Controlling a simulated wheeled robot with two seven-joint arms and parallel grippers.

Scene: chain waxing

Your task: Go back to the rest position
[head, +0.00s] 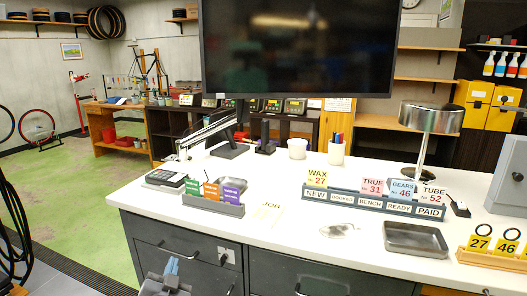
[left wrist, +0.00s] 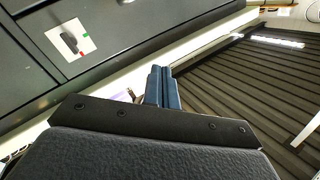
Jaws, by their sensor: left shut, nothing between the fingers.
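My left gripper (head: 172,268) shows at the bottom of the head view, low in front of the dark drawer front and below the counter top. In the left wrist view its blue-grey fingers (left wrist: 162,88) are together with nothing between them. It touches nothing that I can see. My right gripper is in neither view.
The white counter (head: 255,232) holds a card rack (head: 213,206), a long labelled rack (head: 372,203), a metal tray (head: 415,239), a lamp (head: 431,118) and a large monitor (head: 300,48). Drawers (head: 190,246) with handles face me. Green floor (head: 70,200) lies open at left.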

